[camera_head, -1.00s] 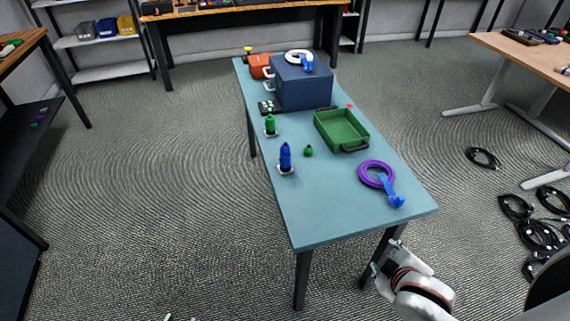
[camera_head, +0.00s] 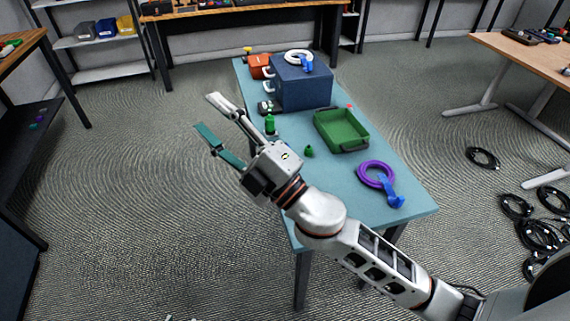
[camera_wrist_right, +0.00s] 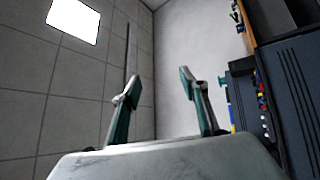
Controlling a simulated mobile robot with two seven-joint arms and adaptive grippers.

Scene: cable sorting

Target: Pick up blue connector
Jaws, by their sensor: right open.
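A purple cable coil (camera_head: 372,174) with a blue connector (camera_head: 393,197) at its end lies at the near right of the teal table. A white cable coil (camera_head: 298,56) with another blue connector (camera_head: 307,64) sits on top of the dark blue box (camera_head: 304,84). My right gripper (camera_head: 208,114) is open and empty, raised over the table's left side, away from both connectors. In the right wrist view, its two fingers (camera_wrist_right: 160,90) are spread apart with nothing between them. My left gripper is not in view.
A green tray (camera_head: 340,131) stands at the table's middle right. A green bottle-like item (camera_head: 270,124) and a small green piece (camera_head: 308,151) stand near my right arm. An orange box (camera_head: 260,66) is at the far end. The table's near end is mostly clear.

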